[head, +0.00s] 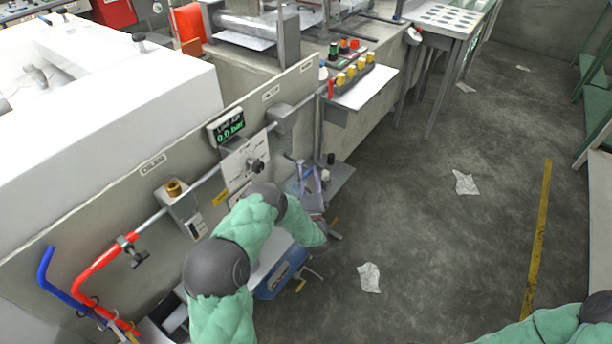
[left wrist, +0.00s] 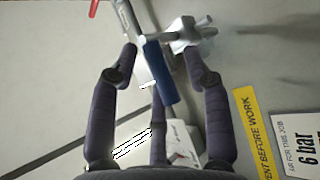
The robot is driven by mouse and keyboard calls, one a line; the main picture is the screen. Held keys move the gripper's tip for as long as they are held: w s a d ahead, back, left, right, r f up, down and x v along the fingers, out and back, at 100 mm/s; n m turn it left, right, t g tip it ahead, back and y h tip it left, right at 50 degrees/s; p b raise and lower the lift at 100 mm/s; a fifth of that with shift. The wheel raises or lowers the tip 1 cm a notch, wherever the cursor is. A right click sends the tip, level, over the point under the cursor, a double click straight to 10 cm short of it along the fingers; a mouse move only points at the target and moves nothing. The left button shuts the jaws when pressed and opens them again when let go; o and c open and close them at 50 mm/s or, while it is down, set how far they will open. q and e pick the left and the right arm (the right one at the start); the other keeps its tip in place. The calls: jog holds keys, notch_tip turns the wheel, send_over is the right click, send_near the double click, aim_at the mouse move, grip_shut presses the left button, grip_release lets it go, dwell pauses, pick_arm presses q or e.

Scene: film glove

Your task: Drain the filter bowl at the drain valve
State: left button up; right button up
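My left gripper (head: 308,182) reaches to the wall panel by the small shelf in the head view. In the left wrist view its dark padded fingers (left wrist: 160,66) are spread apart. A blue lever (left wrist: 160,75) on a grey metal fitting (left wrist: 186,36) lies between them, with gaps visible on both sides. I cannot tell whether this is the drain valve. The filter bowl is not clearly identifiable; my left arm covers part of the panel. The line air display (head: 228,127) reads 0.0 bar. My right arm shows only at the lower right corner; its gripper is out of view.
A red hose (head: 95,268) and a blue hose (head: 45,270) hang at the left. A brass fitting (head: 173,188) sits on the panel. A yellow label (left wrist: 252,130) is beside the gripper. A blue box (head: 275,283) is below my arm. The floor at right is mostly clear.

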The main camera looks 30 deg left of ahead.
pick_arm(q)
jog(key=v, duration=1.2)
dwell(0.7)
